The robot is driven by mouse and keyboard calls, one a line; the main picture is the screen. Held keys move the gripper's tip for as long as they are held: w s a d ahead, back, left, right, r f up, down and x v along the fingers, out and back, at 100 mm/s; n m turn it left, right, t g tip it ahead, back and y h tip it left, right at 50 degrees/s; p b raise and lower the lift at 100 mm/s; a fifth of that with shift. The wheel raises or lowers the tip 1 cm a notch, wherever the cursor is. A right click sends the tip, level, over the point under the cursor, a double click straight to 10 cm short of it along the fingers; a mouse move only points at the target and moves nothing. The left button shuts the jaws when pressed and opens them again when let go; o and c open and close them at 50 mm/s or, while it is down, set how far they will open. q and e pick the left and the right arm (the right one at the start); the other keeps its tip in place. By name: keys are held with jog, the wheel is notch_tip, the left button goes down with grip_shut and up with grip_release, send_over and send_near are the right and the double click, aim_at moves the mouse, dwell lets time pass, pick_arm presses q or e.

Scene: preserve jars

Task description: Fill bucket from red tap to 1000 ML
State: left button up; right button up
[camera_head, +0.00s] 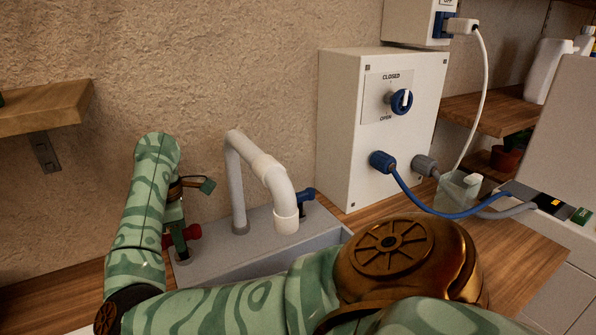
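The red tap handle (190,233) sits at the left end of the grey sink (225,258). A white curved spout (268,170) rises from the sink's back and bends down over it. A blue tap handle (306,196) is right of the spout. My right gripper (184,222) is at the red handle, its fingers partly hidden by my arm; whether they touch or grip it I cannot tell. My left gripper is not in view. I see no bucket I can be sure of; my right arm hides much of the sink.
A white box with a blue CLOSED/OPEN knob (402,101) stands right of the sink. Blue and grey cables run from it to a unit with a small display (552,202). A clear container (457,190) stands near the cables. A wooden shelf (45,107) juts out at left.

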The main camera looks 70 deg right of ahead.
jog(key=o, duration=0.4)
jog(key=shift+c, duration=0.2)
notch_tip(320, 180, up, 7)
jog(key=p, duration=0.5)
jog(key=shift+r, duration=0.1)
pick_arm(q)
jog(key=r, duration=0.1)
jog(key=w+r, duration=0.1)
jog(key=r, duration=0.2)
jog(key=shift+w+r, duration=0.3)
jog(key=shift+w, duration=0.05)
